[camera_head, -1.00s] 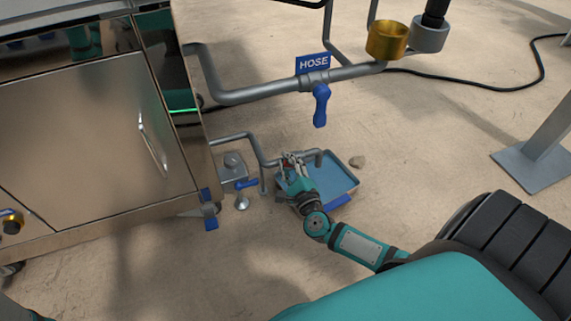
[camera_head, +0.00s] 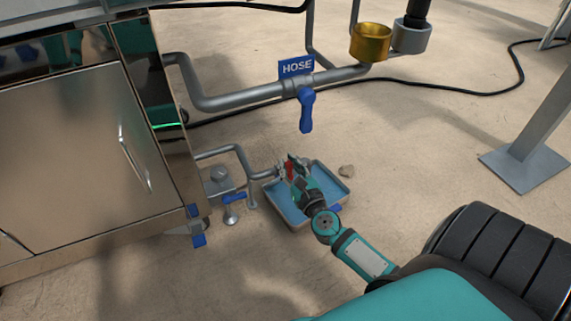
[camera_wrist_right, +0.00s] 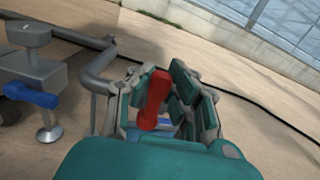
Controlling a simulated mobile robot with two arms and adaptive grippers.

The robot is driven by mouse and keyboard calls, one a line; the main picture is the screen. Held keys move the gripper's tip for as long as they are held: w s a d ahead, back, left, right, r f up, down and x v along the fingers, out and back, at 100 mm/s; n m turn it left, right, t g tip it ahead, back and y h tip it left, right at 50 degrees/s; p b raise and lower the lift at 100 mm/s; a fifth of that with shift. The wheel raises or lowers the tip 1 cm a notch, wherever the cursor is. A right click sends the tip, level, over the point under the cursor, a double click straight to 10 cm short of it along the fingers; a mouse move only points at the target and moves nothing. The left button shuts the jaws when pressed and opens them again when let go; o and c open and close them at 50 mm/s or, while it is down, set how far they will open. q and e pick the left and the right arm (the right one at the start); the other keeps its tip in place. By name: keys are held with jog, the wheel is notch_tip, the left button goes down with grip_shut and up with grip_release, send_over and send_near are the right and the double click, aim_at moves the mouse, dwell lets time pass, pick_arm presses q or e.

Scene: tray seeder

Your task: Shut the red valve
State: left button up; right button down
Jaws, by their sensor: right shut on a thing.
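The red valve handle (camera_head: 289,169) sits on the low grey drain pipe (camera_head: 240,158), above a blue-lined tray (camera_head: 341,189). My right gripper (camera_head: 292,167) is at the handle, with its arm coming from the lower right. In the right wrist view the red handle (camera_wrist_right: 153,98) stands tilted between the fingers of my right gripper (camera_wrist_right: 158,92), which is shut on it. The fingers and palm hide the handle's lower end and the valve body. My left gripper is not in view.
A blue-handled valve with a HOSE sign (camera_head: 297,67) is on the thicker pipe above. A small blue lever (camera_head: 234,198) is left of the tray. A steel cabinet (camera_head: 80,150) stands at left.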

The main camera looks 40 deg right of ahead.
jog(key=shift+d+m, duration=0.15)
jog(key=shift+m, duration=0.35)
jog(key=c, duration=1.2)
grip_release()
jog(key=v, duration=1.2)
jog(key=shift+s, duration=0.1)
jog(key=shift+f, duration=0.1)
